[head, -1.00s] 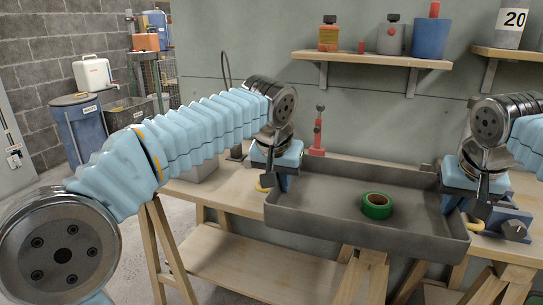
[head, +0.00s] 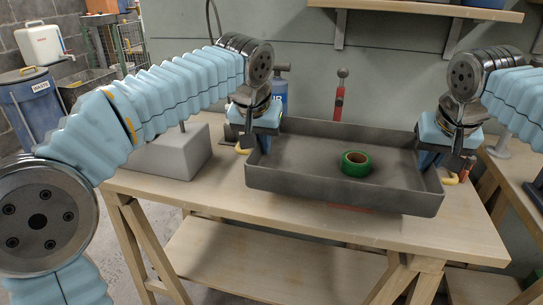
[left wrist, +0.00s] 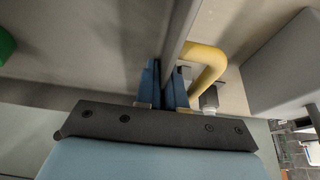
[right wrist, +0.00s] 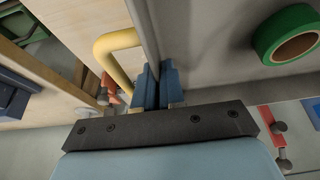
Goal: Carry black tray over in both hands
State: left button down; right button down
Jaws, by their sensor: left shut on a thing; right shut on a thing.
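The black tray (head: 345,193), dark grey in this light, is level between my two grippers, over the wooden table (head: 222,197). A green tape roll (head: 356,163) lies inside it, right of centre. My left gripper (head: 262,145) is shut on the tray's left end wall; its fingers (left wrist: 163,85) straddle the wall beside a yellow handle (left wrist: 208,65). My right gripper (head: 430,160) is shut on the right end wall; its fingers (right wrist: 157,85) straddle it beside another yellow handle (right wrist: 115,45). I cannot tell how much gap lies under the tray.
A grey block (head: 165,152) stands on the table's left part. A blue bottle (head: 279,95) and a red-handled tool (head: 339,98) stand behind the tray. A patch of red (head: 350,208) shows under its front edge. Another bench (head: 515,185) is at right. The front tabletop is clear.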

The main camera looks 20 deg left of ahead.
aim_at(261, 157)
pick_arm(q)
jog(key=shift+f, duration=0.2)
pick_arm(e)
jog(key=shift+f, duration=0.15)
